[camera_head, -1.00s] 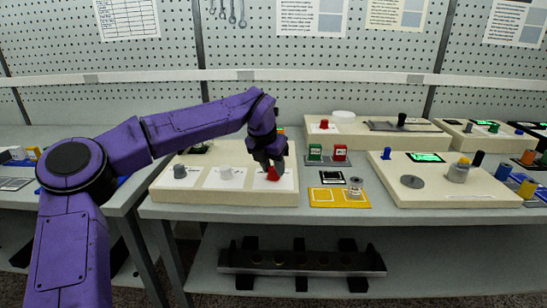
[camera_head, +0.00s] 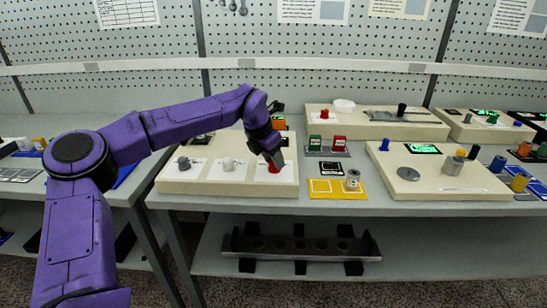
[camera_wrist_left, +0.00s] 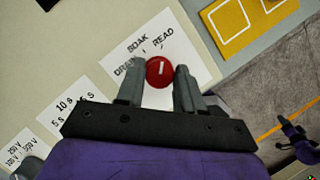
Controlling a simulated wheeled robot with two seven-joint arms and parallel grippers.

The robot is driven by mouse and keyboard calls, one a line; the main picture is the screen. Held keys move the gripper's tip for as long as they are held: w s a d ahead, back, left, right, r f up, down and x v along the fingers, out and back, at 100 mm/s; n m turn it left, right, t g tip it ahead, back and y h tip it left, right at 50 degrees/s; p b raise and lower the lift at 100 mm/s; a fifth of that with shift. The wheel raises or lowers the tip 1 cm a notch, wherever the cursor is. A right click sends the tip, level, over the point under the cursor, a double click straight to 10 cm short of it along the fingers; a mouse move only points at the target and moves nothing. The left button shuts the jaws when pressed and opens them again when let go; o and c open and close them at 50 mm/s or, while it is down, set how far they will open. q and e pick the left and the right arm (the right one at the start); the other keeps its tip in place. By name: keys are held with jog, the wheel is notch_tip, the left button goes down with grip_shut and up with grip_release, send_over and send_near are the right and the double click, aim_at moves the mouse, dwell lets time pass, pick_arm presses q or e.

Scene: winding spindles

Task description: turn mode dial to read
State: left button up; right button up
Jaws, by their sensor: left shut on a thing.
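The red mode dial (camera_head: 273,169) stands at the right end of a cream three-dial panel (camera_head: 225,188). In the left wrist view the dial (camera_wrist_left: 159,71) shows a short white mark on its top. The mark runs nearly straight up the picture, roughly toward the printed word READ; SOAK is left of that, and a partly hidden label starting DRA lies lower left. My left gripper (camera_head: 274,159) reaches down onto the dial from above. Its two fingers (camera_wrist_left: 159,88) are shut on the dial, one on each side.
A grey knob (camera_head: 183,163) and a white knob (camera_head: 227,164) stand left on the same panel. Another cream panel (camera_head: 440,188) stands further right.

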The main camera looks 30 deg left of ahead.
pick_arm(q)
jog(key=o, duration=1)
jog(key=shift+r, duration=0.1)
jog(key=v, duration=1)
jog(key=shift+r, duration=0.2)
